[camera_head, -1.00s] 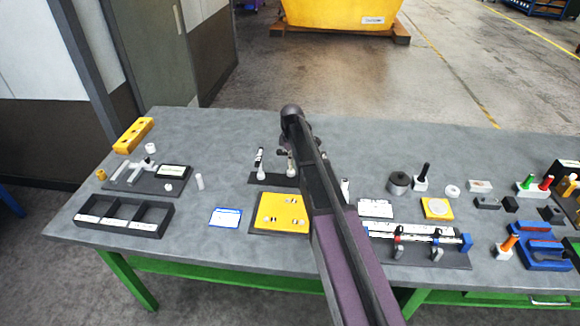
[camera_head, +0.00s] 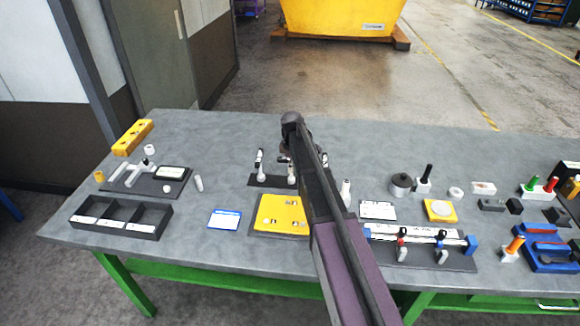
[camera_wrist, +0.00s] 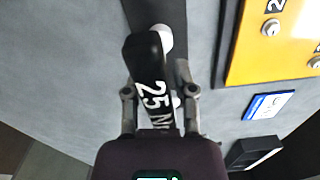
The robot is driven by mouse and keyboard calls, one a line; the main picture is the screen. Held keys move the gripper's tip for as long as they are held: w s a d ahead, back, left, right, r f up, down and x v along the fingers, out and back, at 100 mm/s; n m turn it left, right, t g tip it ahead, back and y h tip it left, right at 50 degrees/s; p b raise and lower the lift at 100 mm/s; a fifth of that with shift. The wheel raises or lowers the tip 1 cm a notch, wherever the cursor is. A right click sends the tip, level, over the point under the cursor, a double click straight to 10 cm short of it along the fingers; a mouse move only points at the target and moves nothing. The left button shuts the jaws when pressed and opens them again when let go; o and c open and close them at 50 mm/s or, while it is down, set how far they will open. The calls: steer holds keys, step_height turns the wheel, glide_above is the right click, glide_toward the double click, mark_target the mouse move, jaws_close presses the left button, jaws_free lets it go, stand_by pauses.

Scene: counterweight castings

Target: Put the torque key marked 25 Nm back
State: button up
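The black torque key (camera_wrist: 152,87) with white lettering "25 N…" lies between the fingers of my gripper (camera_wrist: 160,91) in the wrist view. The fingers are drawn in on both sides of it; their contact points are hidden behind the handle. A black rack plate (camera_wrist: 183,15) runs behind the key, with a white round piece (camera_wrist: 164,38) near its wide end. In the head view the rack plate (camera_head: 270,182) carries two upright tools with white lower parts, a left one (camera_head: 259,160) and a right one (camera_head: 291,174). My arm hides most of my gripper there.
A yellow plate (camera_head: 264,226) and a blue-edged card (camera_head: 224,219) lie in front of the rack. A black divided tray (camera_head: 165,222) stands at left. Behind the rack the bench is clear.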

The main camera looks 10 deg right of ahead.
steer(key=shift+r, duration=0.1)
stand_by(0.4)
step_height(320, 180, up, 12)
steer(key=p, duration=1.2)
stand_by(0.7)
steer(key=shift+s, duration=0.35)
steer(key=s+m, duration=1.3)
steer(key=s, duration=1.5)
steer(key=shift+s+a, duration=0.25)
steer(key=shift+a, duration=0.15)
steer(key=shift+d, duration=0.1)
